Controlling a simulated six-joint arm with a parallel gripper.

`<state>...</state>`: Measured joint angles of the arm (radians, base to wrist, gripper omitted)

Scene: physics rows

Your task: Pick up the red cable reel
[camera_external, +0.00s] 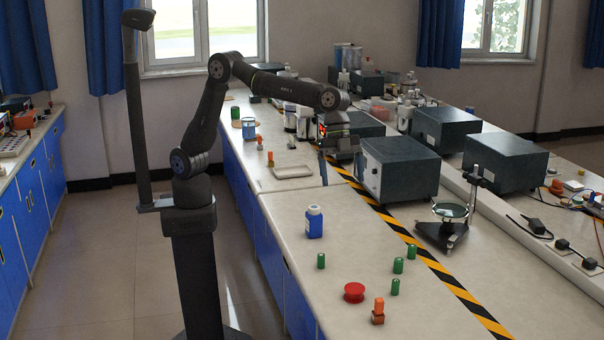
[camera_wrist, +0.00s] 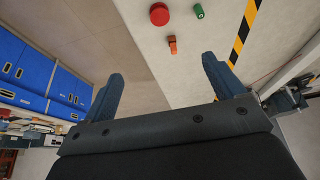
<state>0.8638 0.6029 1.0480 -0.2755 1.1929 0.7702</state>
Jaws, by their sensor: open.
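The red cable reel (camera_external: 354,292) lies flat on the near part of the pale bench, close to its left edge. It also shows near the top of the wrist view (camera_wrist: 159,14), beyond my fingertips. My gripper (camera_external: 340,168) is raised above the bench, well behind the reel in the external view. In the wrist view my gripper (camera_wrist: 162,68) has its two fingers spread wide, with nothing between them.
An orange block (camera_external: 378,311) stands right of the reel. Several green cylinders (camera_external: 395,286) stand nearby. A blue bottle (camera_external: 314,221) stands behind it. A grey box (camera_external: 399,167) and a ring stand (camera_external: 444,235) are on the right.

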